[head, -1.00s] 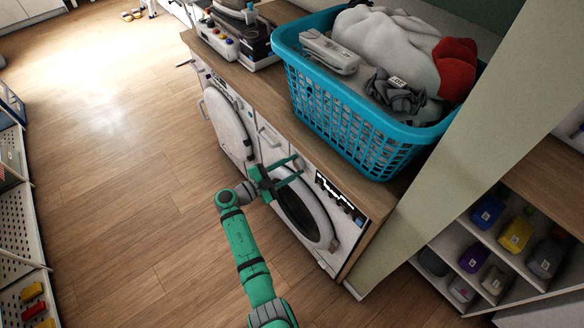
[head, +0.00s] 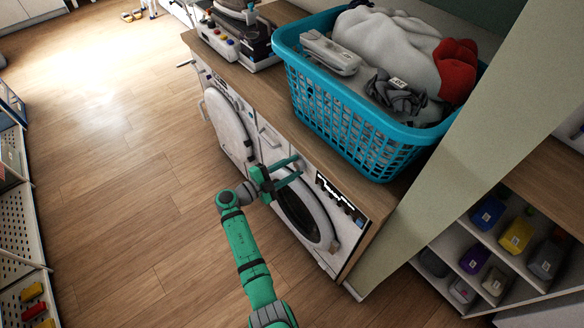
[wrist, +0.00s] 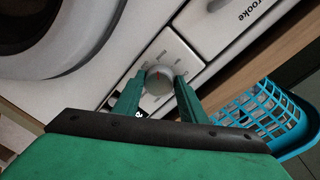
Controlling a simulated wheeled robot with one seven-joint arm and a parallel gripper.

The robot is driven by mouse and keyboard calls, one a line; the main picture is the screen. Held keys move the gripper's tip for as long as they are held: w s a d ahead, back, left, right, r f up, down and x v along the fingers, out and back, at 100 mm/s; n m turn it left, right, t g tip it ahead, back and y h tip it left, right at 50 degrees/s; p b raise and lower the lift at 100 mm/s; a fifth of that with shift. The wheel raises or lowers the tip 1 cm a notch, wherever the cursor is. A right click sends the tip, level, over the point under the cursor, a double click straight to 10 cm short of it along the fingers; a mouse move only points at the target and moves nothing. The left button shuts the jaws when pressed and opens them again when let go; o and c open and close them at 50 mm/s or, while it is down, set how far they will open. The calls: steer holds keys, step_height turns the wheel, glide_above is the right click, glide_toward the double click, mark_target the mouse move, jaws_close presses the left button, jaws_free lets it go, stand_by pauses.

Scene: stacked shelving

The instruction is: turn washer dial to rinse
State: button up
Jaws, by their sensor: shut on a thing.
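A second front-loading machine (head: 227,120) stands to the left. A blue basket (head: 345,125) of laundry sits on the wooden counter (head: 267,90) above, close to my gripper. A pale wall end (head: 430,170) stands to the right. The floor (head: 130,180) at left is clear.

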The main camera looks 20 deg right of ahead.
steer(key=o, duration=1.1)
steer(key=shift+c, duration=0.2)
steer(key=v, duration=1)
steer(key=shift+s+a, duration=0.25)
steer(key=shift+a, duration=0.1)
steer(key=shift+f, duration=0.1)
